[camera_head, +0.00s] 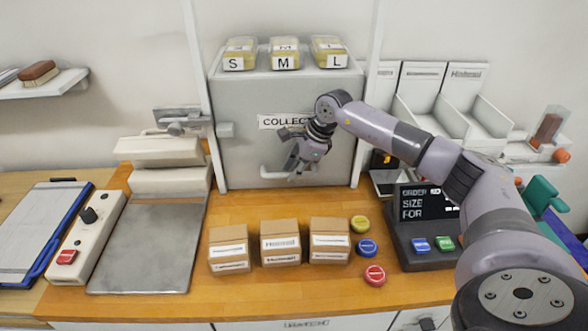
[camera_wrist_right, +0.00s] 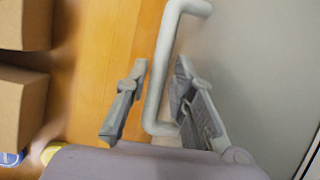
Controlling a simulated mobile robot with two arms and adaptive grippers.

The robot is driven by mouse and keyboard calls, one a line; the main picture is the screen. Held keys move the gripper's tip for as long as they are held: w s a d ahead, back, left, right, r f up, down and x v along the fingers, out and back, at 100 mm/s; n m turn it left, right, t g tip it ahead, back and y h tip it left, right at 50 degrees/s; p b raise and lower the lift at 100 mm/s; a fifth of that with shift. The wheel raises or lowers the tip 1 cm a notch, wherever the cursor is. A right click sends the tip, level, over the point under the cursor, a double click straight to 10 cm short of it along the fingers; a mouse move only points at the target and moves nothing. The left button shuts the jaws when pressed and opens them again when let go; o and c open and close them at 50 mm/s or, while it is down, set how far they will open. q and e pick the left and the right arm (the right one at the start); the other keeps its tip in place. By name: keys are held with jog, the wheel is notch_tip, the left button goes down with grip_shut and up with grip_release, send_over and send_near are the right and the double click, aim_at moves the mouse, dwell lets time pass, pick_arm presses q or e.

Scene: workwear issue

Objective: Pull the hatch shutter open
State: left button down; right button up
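The hatch shutter (camera_head: 240,155) is a grey panel with a "COLLECT" label, standing down at the back of the counter. Its pale bar handle (camera_head: 270,173) is near its lower edge, partly hidden behind my right gripper. In the right wrist view the handle (camera_wrist_right: 160,75) runs between the two fingers of my right gripper (camera_wrist_right: 158,100). The fingers are apart, with a gap beside the bar, so the gripper is open around it. In the head view my right gripper (camera_head: 303,170) is in front of the shutter. My left gripper is not in view.
Three cardboard boxes (camera_head: 280,243) and coloured buttons (camera_head: 367,248) stand on the counter in front of the shutter. Yellow S, M and L packs (camera_head: 284,52) sit above it. A display terminal (camera_head: 425,225) is at right, a grey plate (camera_head: 150,250) at left.

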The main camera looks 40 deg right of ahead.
grip_shut()
dwell(0.4)
jog(key=shift+r, duration=0.1)
notch_tip(320, 180, up, 26)
jog(key=p, duration=1.2)
jog(key=shift+r, duration=0.2)
jog(key=shift+o, duration=1.9)
grip_release()
jog(key=shift+f, duration=0.2)
jog(key=v, duration=1.2)
